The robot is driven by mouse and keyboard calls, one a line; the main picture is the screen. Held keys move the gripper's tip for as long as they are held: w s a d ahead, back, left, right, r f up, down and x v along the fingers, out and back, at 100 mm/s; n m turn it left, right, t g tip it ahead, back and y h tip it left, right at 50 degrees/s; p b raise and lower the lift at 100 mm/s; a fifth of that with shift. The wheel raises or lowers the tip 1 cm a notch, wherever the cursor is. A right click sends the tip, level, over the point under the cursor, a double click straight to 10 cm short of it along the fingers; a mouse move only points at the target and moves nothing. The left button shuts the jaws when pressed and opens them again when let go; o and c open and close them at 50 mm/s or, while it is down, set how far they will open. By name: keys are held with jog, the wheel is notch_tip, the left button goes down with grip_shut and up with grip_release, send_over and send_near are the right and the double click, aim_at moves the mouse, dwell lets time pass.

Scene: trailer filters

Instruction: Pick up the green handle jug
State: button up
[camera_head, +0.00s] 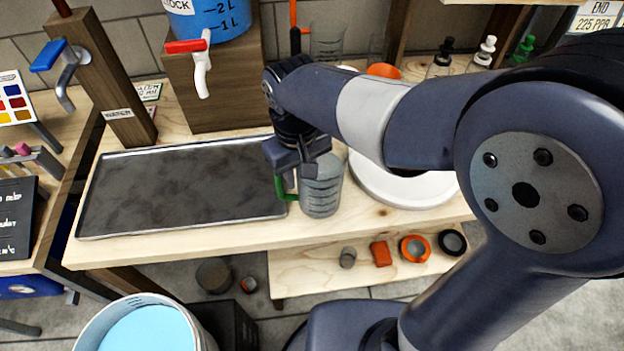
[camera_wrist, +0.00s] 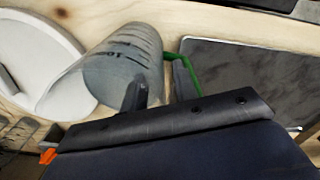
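The clear jug (camera_head: 321,192) with graduation marks and a green handle (camera_head: 281,190) stands on the wooden bench, just right of the dark tray. My gripper (camera_head: 299,172) is down at the jug's handle side with its fingers apart. In the wrist view, one finger overlaps the jug body (camera_wrist: 118,68), and the other overlaps the space inside the green handle (camera_wrist: 196,76). The gap between the fingertips (camera_wrist: 160,88) shows no handle bar gripped. Whether either finger touches the jug is not clear.
A dark tray (camera_head: 185,187) fills the bench on the left. A white round plate (camera_head: 428,190) lies close to the jug's right. A wooden post with a tap (camera_head: 102,85) and a blue tank (camera_head: 210,22) with a white tap stand behind.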

jog(key=shift+c, duration=0.3)
grip_shut()
jog(key=shift+r, duration=0.15)
dwell(0.8)
